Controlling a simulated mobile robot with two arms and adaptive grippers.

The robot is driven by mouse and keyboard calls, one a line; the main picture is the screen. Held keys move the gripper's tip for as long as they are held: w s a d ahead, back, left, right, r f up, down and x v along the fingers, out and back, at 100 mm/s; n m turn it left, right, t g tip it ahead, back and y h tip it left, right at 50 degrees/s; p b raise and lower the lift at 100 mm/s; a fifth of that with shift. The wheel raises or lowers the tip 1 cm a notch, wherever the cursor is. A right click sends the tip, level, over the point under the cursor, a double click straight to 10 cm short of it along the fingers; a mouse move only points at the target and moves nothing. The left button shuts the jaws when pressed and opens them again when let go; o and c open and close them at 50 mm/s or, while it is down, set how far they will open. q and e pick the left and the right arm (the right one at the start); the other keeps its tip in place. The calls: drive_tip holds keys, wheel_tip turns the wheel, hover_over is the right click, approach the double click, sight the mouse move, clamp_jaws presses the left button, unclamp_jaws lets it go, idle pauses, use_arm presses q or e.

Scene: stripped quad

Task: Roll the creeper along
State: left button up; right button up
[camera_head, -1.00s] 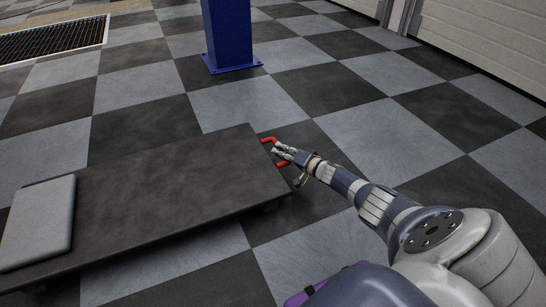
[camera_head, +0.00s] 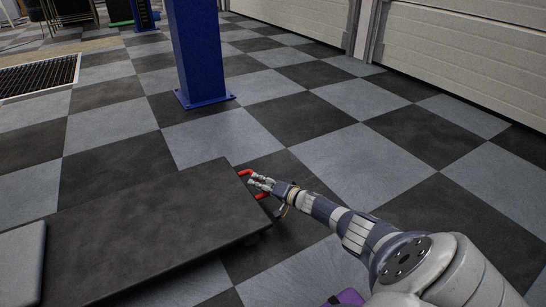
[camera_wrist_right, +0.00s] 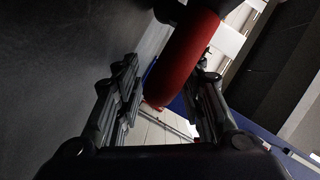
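The creeper (camera_head: 160,225) is a low, flat, dark board on the floor at the lower left of the head view. A grey pad (camera_head: 20,265) lies on its near left end. A red handle (camera_head: 247,172) sticks out from its right end. It also shows in the right wrist view (camera_wrist_right: 185,60), passing between the fingers. My right gripper (camera_head: 260,183) is at this handle, its fingers on either side of it. In the wrist view the fingers stand apart, with a gap beside the left finger. My left gripper is out of view.
A blue pillar (camera_head: 200,50) stands on the checkered floor beyond the creeper. A floor grate (camera_head: 38,77) lies at the far left. Pale wall panels (camera_head: 460,50) run along the right. The floor between the creeper and the wall is clear.

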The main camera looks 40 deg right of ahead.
drive_tip(key=v, duration=1.1)
drive_tip(key=shift+s, duration=0.35)
drive_tip(key=shift+d+r, duration=0.1)
